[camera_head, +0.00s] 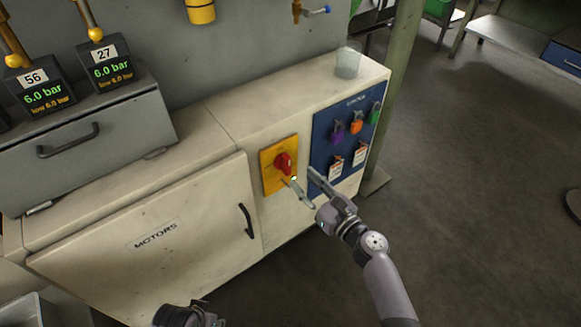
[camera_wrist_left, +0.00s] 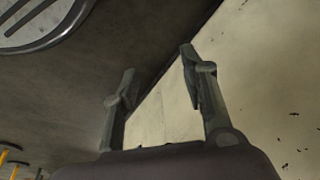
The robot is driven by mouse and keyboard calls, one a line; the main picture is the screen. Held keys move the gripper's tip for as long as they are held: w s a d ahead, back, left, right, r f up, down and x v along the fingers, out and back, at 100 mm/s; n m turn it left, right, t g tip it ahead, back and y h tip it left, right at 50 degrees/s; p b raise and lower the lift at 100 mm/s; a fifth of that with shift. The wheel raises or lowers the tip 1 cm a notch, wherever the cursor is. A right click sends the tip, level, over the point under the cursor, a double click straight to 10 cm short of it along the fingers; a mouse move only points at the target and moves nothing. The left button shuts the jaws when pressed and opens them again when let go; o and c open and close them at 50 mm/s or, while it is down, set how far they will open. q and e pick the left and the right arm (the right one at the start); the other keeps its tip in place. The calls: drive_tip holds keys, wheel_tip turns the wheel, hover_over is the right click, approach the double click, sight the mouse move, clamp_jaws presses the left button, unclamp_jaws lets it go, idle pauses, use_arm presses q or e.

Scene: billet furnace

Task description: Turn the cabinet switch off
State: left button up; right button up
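The cabinet switch is a red rotary knob (camera_head: 284,164) on a yellow plate (camera_head: 268,178), on the front of the cream cabinet (camera_head: 235,110). My right gripper (camera_head: 304,177) is open, with its fingers spread, just right of and below the knob. One fingertip is near the knob's lower right side; I cannot tell whether it touches. My left gripper shows only in part at the bottom of the head view. In the left wrist view, my left gripper (camera_wrist_left: 158,66) is open and empty beside a pale cabinet-like surface.
A blue panel (camera_head: 327,123) with coloured padlocks and tags is right of the switch. The MOTORS door (camera_head: 155,245) with a dark handle (camera_head: 247,221) is to the left. A glass (camera_head: 347,62) stands on the cabinet top. The floor (camera_head: 465,200) at right is mostly clear.

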sight(289, 166)
drive_tip(key=x, duration=0.6)
drive_tip(key=shift+b, duration=0.35)
drive_tip(key=shift+w+a, duration=0.3)
drive_tip(key=shift+w, duration=0.05)
use_arm(q)
wheel_tip(289, 166, up, 3)
drive_tip(key=shift+a+r, duration=0.1)
drive_tip(key=shift+r, duration=0.1)
use_arm(e)
drive_tip(key=shift+c, duration=0.6)
clamp_jaws()
